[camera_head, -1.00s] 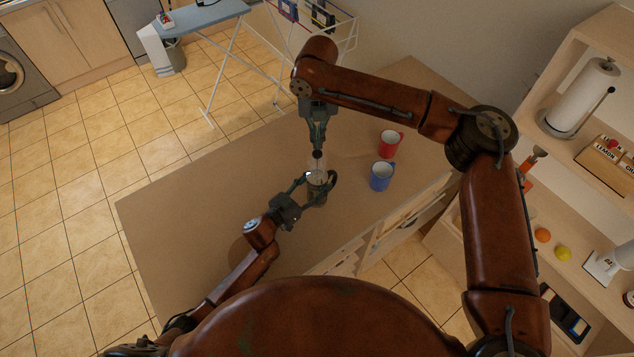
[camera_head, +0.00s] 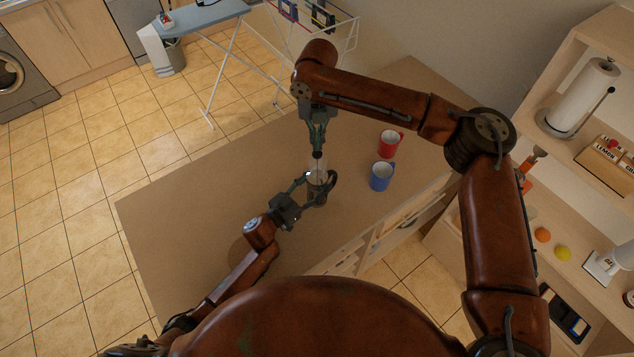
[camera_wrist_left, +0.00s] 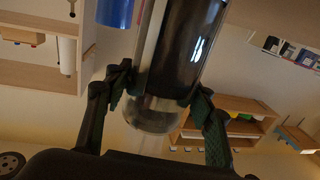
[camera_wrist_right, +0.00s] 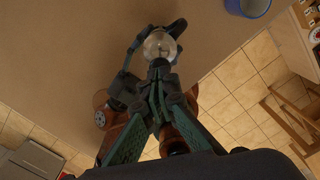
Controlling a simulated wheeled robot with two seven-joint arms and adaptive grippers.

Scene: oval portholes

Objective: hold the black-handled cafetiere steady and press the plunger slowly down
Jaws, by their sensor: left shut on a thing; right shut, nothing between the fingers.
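The cafetiere (camera_head: 317,178) stands upright on the counter, its glass body partly covered by my left gripper. Its black handle (camera_head: 332,180) points right. In the left wrist view the glass body (camera_wrist_left: 180,50) shows dark contents and a clear end section. My left gripper (camera_head: 315,190) is shut around the glass from the near side; its fingers lie on both sides of the body (camera_wrist_left: 163,90). My right gripper (camera_head: 318,154) is shut and empty, pointing down directly over the cafetiere's top. In the right wrist view its fingertips (camera_wrist_right: 158,68) hide the plunger knob; contact cannot be made out.
A red mug (camera_head: 389,143) and a blue mug (camera_head: 381,177) stand on the counter (camera_head: 200,190) right of the cafetiere. The counter's left part is clear. A shelf unit with a paper roll (camera_head: 583,95) and fruit stands at the right.

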